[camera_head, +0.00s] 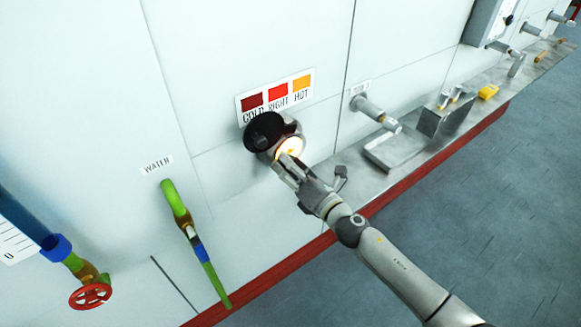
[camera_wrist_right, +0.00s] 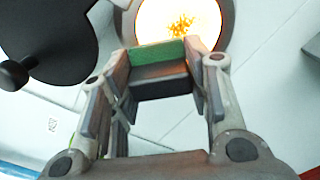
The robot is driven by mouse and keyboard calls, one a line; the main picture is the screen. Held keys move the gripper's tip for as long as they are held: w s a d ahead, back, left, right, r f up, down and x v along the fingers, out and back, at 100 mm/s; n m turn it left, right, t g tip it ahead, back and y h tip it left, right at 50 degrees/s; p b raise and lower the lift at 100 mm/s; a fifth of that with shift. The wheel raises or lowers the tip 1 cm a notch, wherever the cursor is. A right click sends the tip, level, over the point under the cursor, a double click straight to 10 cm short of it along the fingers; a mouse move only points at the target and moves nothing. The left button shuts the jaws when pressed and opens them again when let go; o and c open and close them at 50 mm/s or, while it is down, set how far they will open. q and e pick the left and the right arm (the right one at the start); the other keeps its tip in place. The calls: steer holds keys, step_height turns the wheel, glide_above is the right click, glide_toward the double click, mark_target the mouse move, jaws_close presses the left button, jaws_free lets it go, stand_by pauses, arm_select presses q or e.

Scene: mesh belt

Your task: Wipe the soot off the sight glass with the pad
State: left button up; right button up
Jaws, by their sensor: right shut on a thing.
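The sight glass (camera_head: 290,147) is a round, glowing port in a grey housing on the white wall, and its black cover (camera_head: 264,131) is swung aside to the left. In the right wrist view the glass (camera_wrist_right: 180,20) is bright with an orange speckled patch; I cannot tell if any of it is soot. My right gripper (camera_head: 289,168) is in front of the glass. It is shut on the pad (camera_wrist_right: 158,54), which has a green face and a dark body. The pad is at the glass's lower edge in the picture; contact is unclear. My left gripper is not in view.
A colour label (camera_head: 275,97) is above the port. A green pipe (camera_head: 195,240) and a red valve wheel (camera_head: 90,296) are to the left. A pipe stub (camera_head: 375,112), a metal tray (camera_head: 395,150) and a yellow block (camera_head: 488,92) on the ledge are to the right.

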mark_target(296, 147)
steer(key=shift+w+a, duration=0.2)
steer(key=shift+w, duration=0.05)
steer(key=shift+w+a, duration=0.3)
steer(key=shift+w, duration=0.2)
steer(key=shift+w+d+b, duration=0.3)
steer(key=shift+w+d, duration=0.2)
steer(key=shift+d, duration=0.25)
steer(key=shift+w+d+b, duration=0.25)
steer(key=shift+w+d, duration=0.2)
steer(key=shift+d, duration=0.25)
steer(key=shift+w+d+b, duration=0.55)
steer(key=shift+w+d, duration=0.6)
steer(key=shift+d, duration=0.15)
steer(key=shift+s+a+r+p, duration=0.1)
steer(key=shift+s+a+p, duration=0.2)
steer(key=shift+s+a, duration=0.2)
steer(key=shift+s+a+p, duration=0.3)
steer(key=shift+s+a, duration=0.55)
steer(key=shift+a, duration=0.35)
steer(key=shift+s+a+p, duration=0.3)
steer(key=shift+s+a, duration=0.55)
steer(key=shift+a, duration=0.3)
steer(key=shift+d, duration=0.1)
